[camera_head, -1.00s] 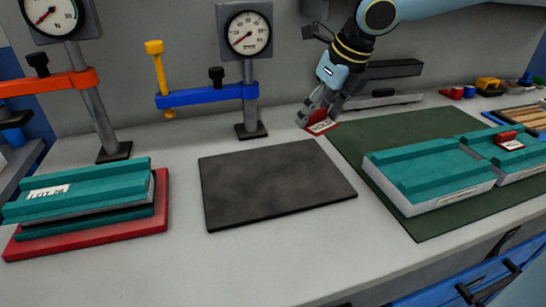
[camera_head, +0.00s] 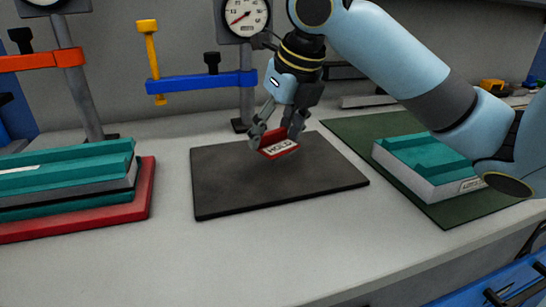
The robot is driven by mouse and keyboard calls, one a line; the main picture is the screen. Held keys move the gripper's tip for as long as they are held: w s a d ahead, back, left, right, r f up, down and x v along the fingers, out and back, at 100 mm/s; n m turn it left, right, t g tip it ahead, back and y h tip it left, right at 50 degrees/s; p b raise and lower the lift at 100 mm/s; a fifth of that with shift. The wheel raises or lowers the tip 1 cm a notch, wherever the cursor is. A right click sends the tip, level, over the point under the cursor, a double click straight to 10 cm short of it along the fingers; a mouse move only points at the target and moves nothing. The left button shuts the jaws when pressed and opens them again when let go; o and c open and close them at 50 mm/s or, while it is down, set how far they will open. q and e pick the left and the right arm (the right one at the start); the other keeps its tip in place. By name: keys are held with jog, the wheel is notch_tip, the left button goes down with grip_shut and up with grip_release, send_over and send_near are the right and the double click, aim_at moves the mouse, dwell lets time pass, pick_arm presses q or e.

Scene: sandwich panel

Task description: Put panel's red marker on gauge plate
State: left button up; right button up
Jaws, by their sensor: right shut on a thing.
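My right gripper (camera_head: 278,135) is shut on a red marker (camera_head: 278,145) with a white label that reads HOLD. The marker is over the back middle of the dark gauge plate (camera_head: 240,198), low above it or touching it; I cannot tell which. The plate lies flat on the grey bench. A teal-topped panel (camera_head: 428,160) with pale sides lies on the green mat (camera_head: 350,130) at the right, partly behind my right arm. My left gripper is not in view.
A dial gauge (camera_head: 243,17) on a post with a blue arm (camera_head: 200,82) stands behind the plate. Teal panels (camera_head: 65,180) are stacked on a red base (camera_head: 145,190) at the left. The bench front (camera_head: 230,255) is clear.

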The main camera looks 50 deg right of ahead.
aim_at(275, 146)
jog(key=shift+a+f+b, duration=0.15)
jog(key=shift+f+b, duration=0.3)
jog(key=shift+f, duration=1.65)
jog(key=shift+f, duration=0.15)
jog(key=o, duration=1.2)
jog(key=shift+r, duration=0.45)
jog(key=p+v, duration=0.3)
jog(key=v, duration=0.8)
jog(key=shift+s+r, duration=0.15)
jog(key=shift+r, duration=0.05)
jog(key=shift+r+p, duration=0.1)
jog(key=shift+p, duration=0.2)
